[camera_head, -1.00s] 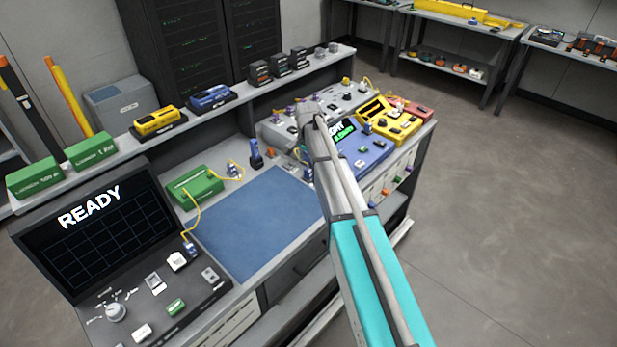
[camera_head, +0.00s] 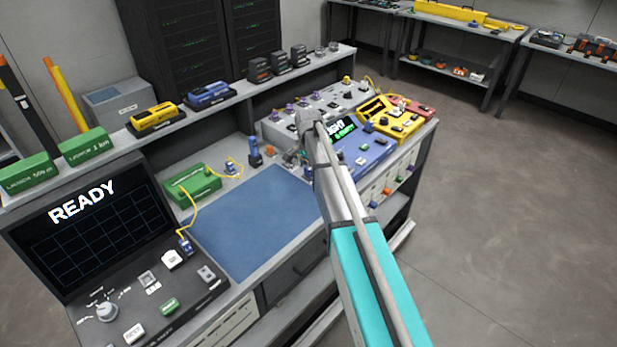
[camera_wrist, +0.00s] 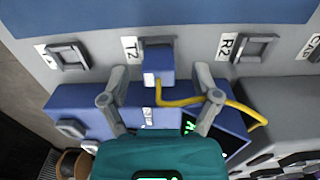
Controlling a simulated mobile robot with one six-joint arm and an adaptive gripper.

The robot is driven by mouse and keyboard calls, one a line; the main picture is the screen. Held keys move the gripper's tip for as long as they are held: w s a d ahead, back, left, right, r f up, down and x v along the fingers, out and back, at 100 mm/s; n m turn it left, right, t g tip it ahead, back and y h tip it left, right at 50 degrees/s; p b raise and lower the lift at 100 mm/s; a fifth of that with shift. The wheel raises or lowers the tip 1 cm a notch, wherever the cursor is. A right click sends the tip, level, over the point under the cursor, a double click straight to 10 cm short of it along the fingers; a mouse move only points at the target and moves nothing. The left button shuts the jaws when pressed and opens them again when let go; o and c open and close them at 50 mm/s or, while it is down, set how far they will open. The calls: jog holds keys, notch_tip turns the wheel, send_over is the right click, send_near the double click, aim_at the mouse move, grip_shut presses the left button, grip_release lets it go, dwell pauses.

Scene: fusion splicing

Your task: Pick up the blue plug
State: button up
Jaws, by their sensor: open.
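A blue plug (camera_wrist: 157,64) with a yellow cable on its side shows in the wrist view, beside the T2 label. It appears to sit at a grey holder behind it. My gripper (camera_wrist: 162,80) is open, with one finger on each side of the plug and gaps left and right. It holds nothing. In the head view my gripper (camera_head: 292,156) is small and mostly hidden by my arm over the bench, right of the blue mat. The plug between the fingers cannot be made out there.
Empty grey holders stand by the R2 label (camera_wrist: 254,48) and at the left. A blue device (camera_head: 362,148) and a yellow device (camera_head: 392,118) stand close to my arm. A green box (camera_head: 192,186) sits behind the clear blue mat (camera_head: 250,225).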

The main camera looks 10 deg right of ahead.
jog(key=shift+f+b, duration=0.4)
jog(key=shift+f, duration=0.3)
jog(key=c, duration=1)
